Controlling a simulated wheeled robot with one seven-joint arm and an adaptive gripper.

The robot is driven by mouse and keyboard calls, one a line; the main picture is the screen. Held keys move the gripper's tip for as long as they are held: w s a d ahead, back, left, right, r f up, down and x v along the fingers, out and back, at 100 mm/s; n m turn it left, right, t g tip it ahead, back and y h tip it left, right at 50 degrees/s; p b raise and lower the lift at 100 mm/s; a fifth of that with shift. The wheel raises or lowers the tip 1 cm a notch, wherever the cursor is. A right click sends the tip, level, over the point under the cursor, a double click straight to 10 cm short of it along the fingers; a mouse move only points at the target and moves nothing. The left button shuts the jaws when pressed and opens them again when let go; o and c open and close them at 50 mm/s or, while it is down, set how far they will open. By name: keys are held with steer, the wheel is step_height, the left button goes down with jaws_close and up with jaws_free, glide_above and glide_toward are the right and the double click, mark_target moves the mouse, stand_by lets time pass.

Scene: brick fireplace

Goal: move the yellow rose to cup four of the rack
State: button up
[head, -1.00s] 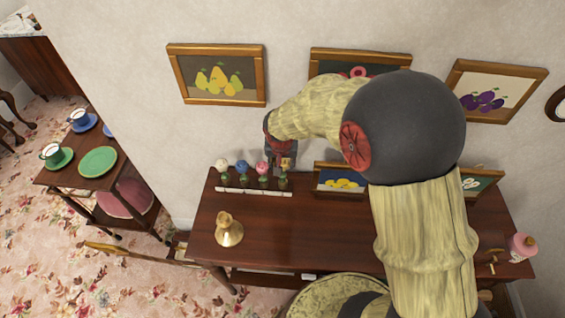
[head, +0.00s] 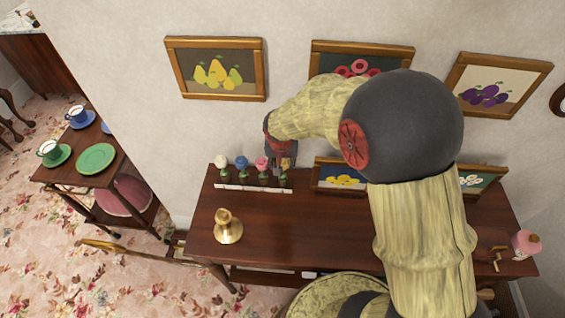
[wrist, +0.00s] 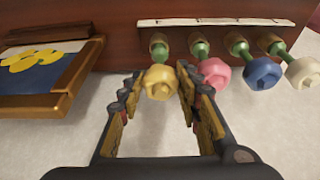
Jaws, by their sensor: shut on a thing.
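The yellow rose (wrist: 160,82) shows between my gripper's fingers in the wrist view. My gripper (wrist: 160,92) is shut on its bloom. Its green stem (wrist: 158,50) reaches into the cup at the end of the rack (head: 252,187), beyond the pink rose. The rack stands on the dark wooden table against the wall. In the head view my gripper (head: 282,168) is over the rack's right end and hides the yellow bloom. I cannot tell if the stem is fully seated.
A pink rose (head: 261,162), blue rose (head: 241,162) and white rose (head: 221,162) fill the neighbouring cups. A framed lemon picture (head: 340,178) stands close to the right. A brass candlestick (head: 228,228) stands in front. The table's middle (head: 300,225) is clear.

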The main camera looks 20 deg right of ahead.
steer(key=shift+f+b, duration=0.4)
steer(key=shift+f, duration=0.1)
steer(key=o, duration=1)
steer(key=shift+o, duration=0.2)
steer(key=v, duration=1.2)
